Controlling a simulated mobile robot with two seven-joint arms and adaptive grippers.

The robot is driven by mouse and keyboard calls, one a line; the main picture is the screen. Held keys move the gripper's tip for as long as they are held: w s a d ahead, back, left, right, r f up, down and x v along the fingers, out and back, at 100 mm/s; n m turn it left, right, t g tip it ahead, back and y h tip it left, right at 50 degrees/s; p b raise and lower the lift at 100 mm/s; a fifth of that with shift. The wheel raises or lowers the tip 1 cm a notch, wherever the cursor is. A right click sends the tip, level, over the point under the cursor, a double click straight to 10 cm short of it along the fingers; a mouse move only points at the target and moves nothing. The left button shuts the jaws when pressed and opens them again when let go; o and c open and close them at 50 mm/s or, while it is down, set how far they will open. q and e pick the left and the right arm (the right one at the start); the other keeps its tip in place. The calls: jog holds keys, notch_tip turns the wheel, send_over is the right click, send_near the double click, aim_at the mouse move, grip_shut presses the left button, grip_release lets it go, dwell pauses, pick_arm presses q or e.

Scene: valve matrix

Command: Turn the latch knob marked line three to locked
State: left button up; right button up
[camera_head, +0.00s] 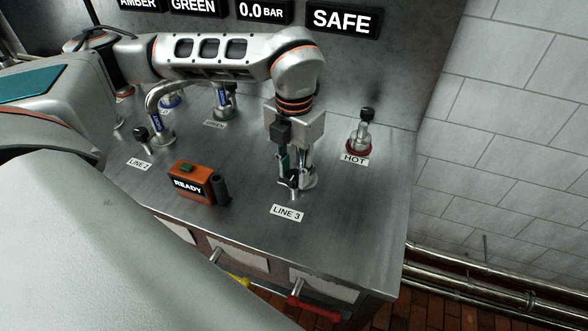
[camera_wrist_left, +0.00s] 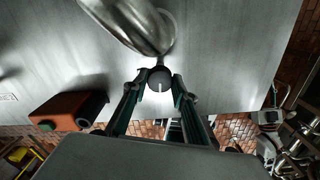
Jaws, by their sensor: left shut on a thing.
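The LINE 3 label (camera_head: 287,213) lies on the grey metal worktop in front of its latch fitting. The latch knob (camera_wrist_left: 160,79) is small, round and dark with a white mark pointing down in the left wrist view. My left gripper (camera_head: 292,178) comes down from above at this fitting and hides most of it in the head view. In the left wrist view my left gripper (camera_wrist_left: 160,88) has its two fingertips on either side of the knob, shut on it. My right gripper is not identifiable in either view.
An orange READY box (camera_head: 190,183) stands left of the gripper. The HOT fitting (camera_head: 361,132) is to the right, and the LINE 2 fitting (camera_head: 157,126) is to the left. A curved metal pipe (camera_wrist_left: 135,25) is close to the knob. A SAFE sign (camera_head: 341,20) hangs behind.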

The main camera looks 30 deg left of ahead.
aim_at(294, 175)
pick_arm(q)
jog(key=m, duration=0.4)
jog(key=m+p, duration=0.1)
jog(key=m, duration=0.3)
jog(key=shift+r, duration=0.1)
jog(key=m, duration=0.5)
jog(key=shift+p, duration=0.35)
jog(key=shift+m+p, duration=0.35)
jog(key=shift+m, duration=1.65)
jog(key=o, duration=1.1)
jog(key=shift+r, duration=3.95)
